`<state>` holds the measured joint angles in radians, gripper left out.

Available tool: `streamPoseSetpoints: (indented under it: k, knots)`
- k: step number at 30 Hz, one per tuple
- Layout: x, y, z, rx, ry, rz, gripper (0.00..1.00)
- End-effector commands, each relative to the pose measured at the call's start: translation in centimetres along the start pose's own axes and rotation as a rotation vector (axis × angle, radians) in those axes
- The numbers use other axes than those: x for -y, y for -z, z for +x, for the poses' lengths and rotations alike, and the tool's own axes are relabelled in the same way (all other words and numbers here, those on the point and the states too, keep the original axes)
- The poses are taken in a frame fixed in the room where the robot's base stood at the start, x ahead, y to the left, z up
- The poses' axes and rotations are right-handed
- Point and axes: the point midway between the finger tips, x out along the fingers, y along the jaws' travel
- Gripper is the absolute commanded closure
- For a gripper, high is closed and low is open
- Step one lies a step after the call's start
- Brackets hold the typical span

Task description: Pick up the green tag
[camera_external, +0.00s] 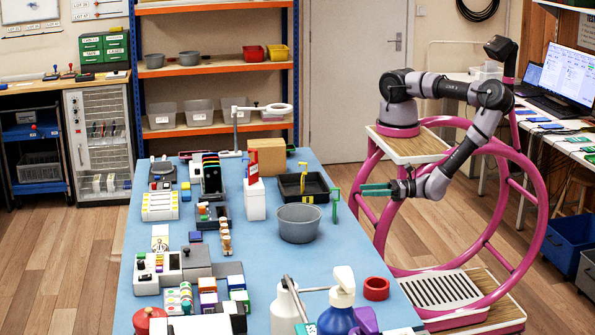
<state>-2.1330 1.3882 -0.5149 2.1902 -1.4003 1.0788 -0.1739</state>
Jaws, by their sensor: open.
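My gripper (364,190) reaches left over the right edge of the blue table, with two green fingers. They are apart and I see nothing held between them. A small upright green piece (335,203) stands near the table's right edge, just left of my fingertips and apart from them. It may be the green tag, but it is too small to tell.
A blue-topped table (350,262) holds a grey bowl (299,223), a black tray (318,187), a white box (254,200) and a red ring (376,288). Spray bottles (341,305) stand at the front.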

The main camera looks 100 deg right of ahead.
Motion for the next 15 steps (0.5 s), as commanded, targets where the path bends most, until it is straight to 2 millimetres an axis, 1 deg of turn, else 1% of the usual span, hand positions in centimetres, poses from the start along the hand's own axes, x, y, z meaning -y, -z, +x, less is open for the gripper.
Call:
streamPoseSetpoints:
  k: [2, 4, 9, 12, 15]
  knots:
    - [-0.3, 0.2, 0.0, 0.016, -0.029, -0.018, 0.45]
    - [-0.4, 0.2, 0.6, 0.020, -0.036, -0.024, 0.45]
    - [-0.5, 0.2, 3.4, 0.019, -0.033, -0.023, 0.45]
    - [-0.6, 0.1, 4.7, 0.018, -0.033, -0.022, 0.45]
    - [-0.6, 0.2, 5.3, 0.016, -0.033, -0.022, 0.45]
